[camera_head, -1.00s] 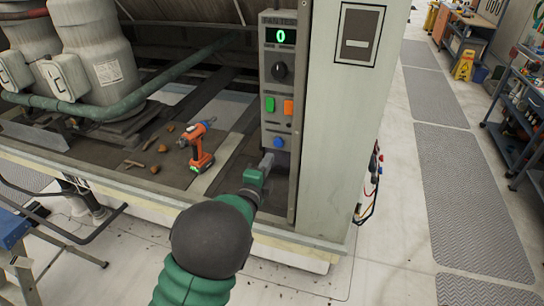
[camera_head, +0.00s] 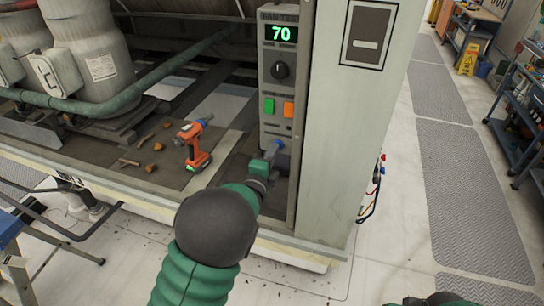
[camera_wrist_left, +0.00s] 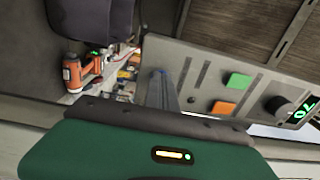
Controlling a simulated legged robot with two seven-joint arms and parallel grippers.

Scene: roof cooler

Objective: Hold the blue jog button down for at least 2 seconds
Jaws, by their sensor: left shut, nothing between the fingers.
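The grey control panel (camera_head: 264,88) stands on the post's left side, with a lit green display (camera_head: 281,34) reading 70. A dark knob (camera_head: 280,70), a green button (camera_head: 268,105) and an orange button (camera_head: 289,107) sit below it. The blue jog button (camera_head: 278,144) is low on the panel, mostly covered by my left gripper (camera_head: 275,150). That gripper is shut and empty, its tips at the button and seemingly touching it.
An orange drill (camera_head: 194,146) and several brown scraps (camera_head: 150,150) lie on the deck left of the panel. A pale post (camera_head: 335,150) with a framed plate (camera_head: 368,35) stands right of the panel. Grey floor mats (camera_head: 465,180) lie at the right.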

